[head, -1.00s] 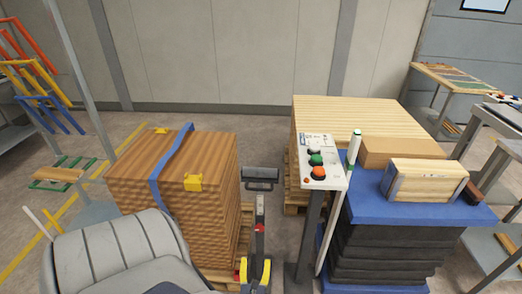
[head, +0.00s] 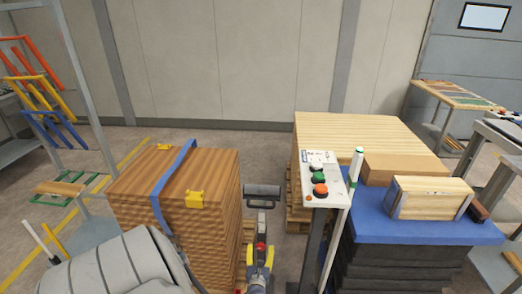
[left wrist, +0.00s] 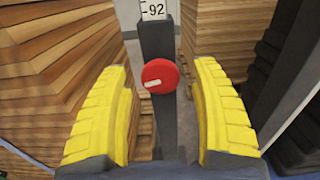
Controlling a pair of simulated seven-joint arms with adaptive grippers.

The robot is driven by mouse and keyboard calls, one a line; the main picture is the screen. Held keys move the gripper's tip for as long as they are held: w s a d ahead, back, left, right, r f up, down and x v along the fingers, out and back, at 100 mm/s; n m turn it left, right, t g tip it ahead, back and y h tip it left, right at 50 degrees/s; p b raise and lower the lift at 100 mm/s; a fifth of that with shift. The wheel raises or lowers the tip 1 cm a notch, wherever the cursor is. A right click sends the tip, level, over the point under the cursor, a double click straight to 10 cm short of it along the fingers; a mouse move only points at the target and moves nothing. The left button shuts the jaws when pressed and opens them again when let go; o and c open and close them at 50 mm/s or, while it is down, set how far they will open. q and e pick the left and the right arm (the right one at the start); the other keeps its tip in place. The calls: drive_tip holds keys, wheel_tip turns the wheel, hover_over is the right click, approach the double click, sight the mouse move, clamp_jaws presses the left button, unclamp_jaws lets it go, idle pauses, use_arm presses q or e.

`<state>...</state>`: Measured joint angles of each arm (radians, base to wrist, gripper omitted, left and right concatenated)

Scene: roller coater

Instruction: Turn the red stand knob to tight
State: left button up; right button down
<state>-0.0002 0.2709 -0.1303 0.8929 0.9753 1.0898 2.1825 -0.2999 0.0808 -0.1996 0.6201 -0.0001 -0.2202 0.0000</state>
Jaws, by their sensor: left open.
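The red stand knob (left wrist: 160,76) is a round disc with a pale pointer mark, which points left and slightly down. It sits on the dark upright stand post (left wrist: 157,45), below a white scale reading 92. In the head view the red knob (head: 261,246) is small and low on the stand. My left gripper (head: 260,257) is at the stand, with its yellow fingers on either side of the knob. In the left wrist view the left gripper (left wrist: 160,68) is open, with gaps between both fingers and the knob. My right gripper is not in view.
A strapped wooden stack (head: 175,200) stands close left of the stand. A control post with buttons (head: 319,180) stands to the right, beside a blue-topped black stack (head: 410,230). A pale wood stack (head: 360,135) is behind. Only a narrow gap lies between.

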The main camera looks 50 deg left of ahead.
use_arm(q)
drive_tip(key=shift+x, duration=0.95)
drive_tip(key=shift+c, duration=0.3)
drive_tip(key=c, duration=1.2)
drive_tip(key=shift+o, duration=0.2)
